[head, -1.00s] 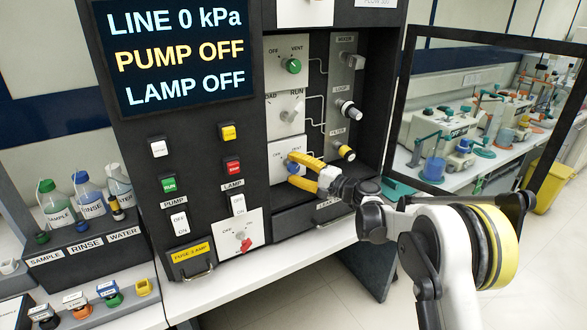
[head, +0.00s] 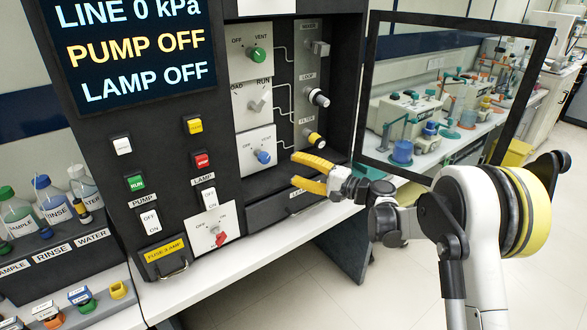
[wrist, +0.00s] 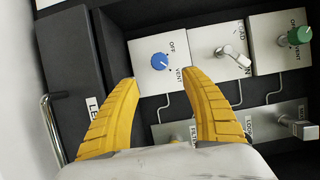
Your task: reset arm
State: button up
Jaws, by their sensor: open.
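My gripper (head: 303,174) has yellow fingers and is open and empty. In the head view it is in front of the panel's lower right part, to the right of the blue knob (head: 263,157). In the wrist view the two fingers (wrist: 160,85) are spread apart, with the blue knob (wrist: 159,61) beyond and between their tips, clear of both. The knob's plate carries OFF and VENT labels. My arm reaches in from the right in the head view.
A green knob (head: 257,55), a grey lever (head: 258,104) and a yellow-ringed filter knob (head: 315,138) are on the panel. An open black-framed clear door (head: 455,20) stands right of the cabinet, behind my arm. Bottles (head: 52,197) stand at left.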

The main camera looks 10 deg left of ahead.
jog(key=s+d+r+n+h, duration=0.1)
jog(key=s+d+r+h, duration=0.3)
jog(key=s+d, duration=0.3)
jog(key=s+d+r+n+h, duration=0.1)
jog(key=s+d+r+h, duration=0.3)
jog(key=s+d, duration=0.35)
jog(key=s+d+f+n+h, duration=0.1)
jog(key=s+d+f+h, duration=0.2)
jog(key=s+d, duration=0.7)
jog(key=s+d+f+t+h, duration=0.1)
jog(key=s+d+f+h, duration=0.2)
jog(key=s+d+h, duration=0.3)
jog(key=s+d, duration=0.5)
jog(key=s, duration=0.1)
jog(key=shift+s+f+n+t, duration=0.25)
jog(key=shift+s+n+t, duration=0.05)
jog(key=shift+s+n, duration=0.1)
